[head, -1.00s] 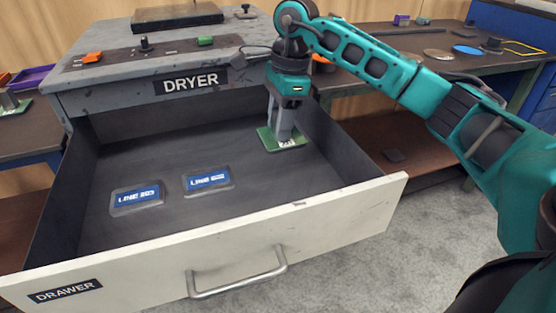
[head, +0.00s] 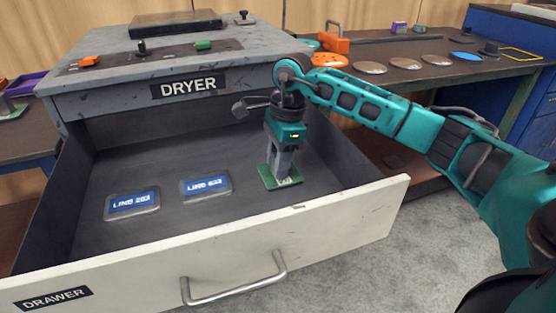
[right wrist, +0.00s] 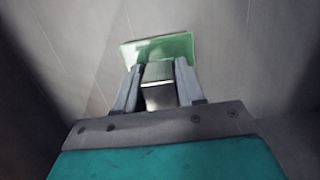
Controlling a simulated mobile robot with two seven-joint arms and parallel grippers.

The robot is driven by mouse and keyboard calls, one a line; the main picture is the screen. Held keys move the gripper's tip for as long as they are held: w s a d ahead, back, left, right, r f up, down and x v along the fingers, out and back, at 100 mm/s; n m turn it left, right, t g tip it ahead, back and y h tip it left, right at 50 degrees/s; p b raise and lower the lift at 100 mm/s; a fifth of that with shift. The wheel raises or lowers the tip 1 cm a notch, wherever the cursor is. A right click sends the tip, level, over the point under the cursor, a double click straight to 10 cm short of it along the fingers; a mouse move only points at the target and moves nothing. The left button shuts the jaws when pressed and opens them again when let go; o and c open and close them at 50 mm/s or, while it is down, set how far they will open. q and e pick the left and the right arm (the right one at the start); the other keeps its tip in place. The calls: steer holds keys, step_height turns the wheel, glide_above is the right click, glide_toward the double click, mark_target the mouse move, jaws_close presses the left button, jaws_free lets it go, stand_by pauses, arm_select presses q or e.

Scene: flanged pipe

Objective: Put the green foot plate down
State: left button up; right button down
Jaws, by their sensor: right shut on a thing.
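The green foot plate (head: 268,182) is inside the open drawer, in its right part. My right gripper (head: 281,164) is above it, pointing down. In the right wrist view the fingers (right wrist: 157,88) are shut on the grey block (right wrist: 158,94) that stands on the green plate (right wrist: 165,48). The plate looks close to the drawer floor, but I cannot tell whether it touches. My left gripper is not in view.
Two blue-labelled plates, a left one (head: 132,204) and a right one (head: 206,186), lie on the drawer floor. The drawer's pale front (head: 110,270) and side walls surround the plate. The dryer top (head: 110,75) overhangs the back. Drawer floor between is clear.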

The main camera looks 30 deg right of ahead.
steer(key=shift+f, duration=0.1)
steer(key=c, duration=0.7)
jaws_free()
steer(key=shift+r, duration=0.25)
steer(key=r+p, duration=0.1)
steer(key=r, duration=0.3)
steer(key=d+r, duration=0.1)
steer(key=r, duration=0.2)
steer(key=r+p, duration=0.1)
steer(key=r, duration=0.3)
steer(key=shift+s+d+r+p, duration=0.2)
steer(key=shift+d+r+p, duration=0.1)
steer(key=shift+d+p, duration=0.05)
steer(key=shift+r, duration=0.1)
